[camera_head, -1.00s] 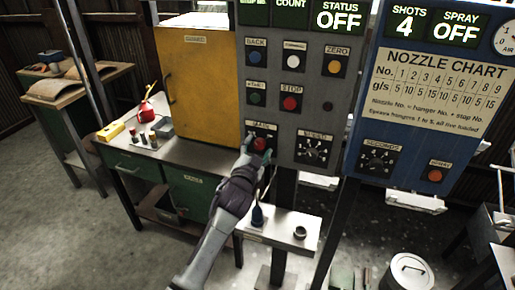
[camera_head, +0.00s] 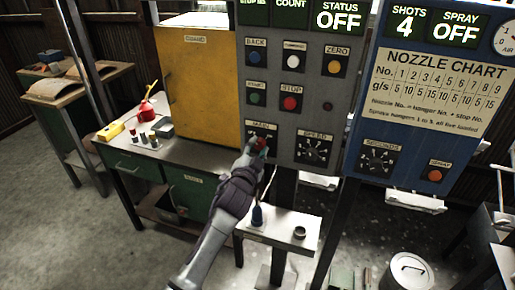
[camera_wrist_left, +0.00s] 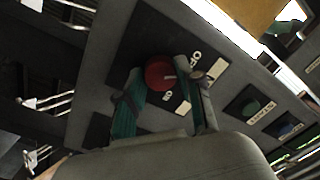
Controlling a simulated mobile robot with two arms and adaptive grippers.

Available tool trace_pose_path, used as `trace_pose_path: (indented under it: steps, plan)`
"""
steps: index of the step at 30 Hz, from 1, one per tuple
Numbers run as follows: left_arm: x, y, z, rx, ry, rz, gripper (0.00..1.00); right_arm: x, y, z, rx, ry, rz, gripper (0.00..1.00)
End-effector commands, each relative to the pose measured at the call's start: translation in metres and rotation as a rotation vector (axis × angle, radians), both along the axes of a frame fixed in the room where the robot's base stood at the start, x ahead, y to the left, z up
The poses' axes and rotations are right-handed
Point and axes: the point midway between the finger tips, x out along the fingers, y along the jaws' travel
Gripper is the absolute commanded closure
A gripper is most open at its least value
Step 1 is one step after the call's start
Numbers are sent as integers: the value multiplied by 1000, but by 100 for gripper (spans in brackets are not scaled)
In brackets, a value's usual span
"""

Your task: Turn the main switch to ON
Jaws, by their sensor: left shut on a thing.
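The main switch is a red round knob on a dark plate, low on the grey control panel (camera_head: 311,100). In the left wrist view the red knob (camera_wrist_left: 160,72) sits between the two fingers of my left gripper (camera_wrist_left: 172,88), which is shut on it. In the head view my left gripper (camera_head: 257,148) covers most of the switch's dark plate (camera_head: 262,129). A white pointer mark shows on the knob, and small labels lie beside it on the plate. The STATUS display (camera_head: 339,17) reads OFF. My right gripper is not in view.
The speed dial (camera_head: 313,150) is just right of the switch, and the stop button (camera_head: 291,103) is above. A yellow guard cabinet (camera_head: 199,85) stands left. A small shelf (camera_head: 285,230) juts out below. A blue nozzle panel (camera_head: 400,150) stands right.

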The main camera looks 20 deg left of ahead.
Motion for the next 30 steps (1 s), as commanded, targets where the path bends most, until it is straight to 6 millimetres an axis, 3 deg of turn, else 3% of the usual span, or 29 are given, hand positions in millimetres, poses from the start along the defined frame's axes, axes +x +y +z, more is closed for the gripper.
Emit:
trace_pose_path:
  steps: [30]
  plan:
    - [0, 1, -1, 955, -31, -2, 99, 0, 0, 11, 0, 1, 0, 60]
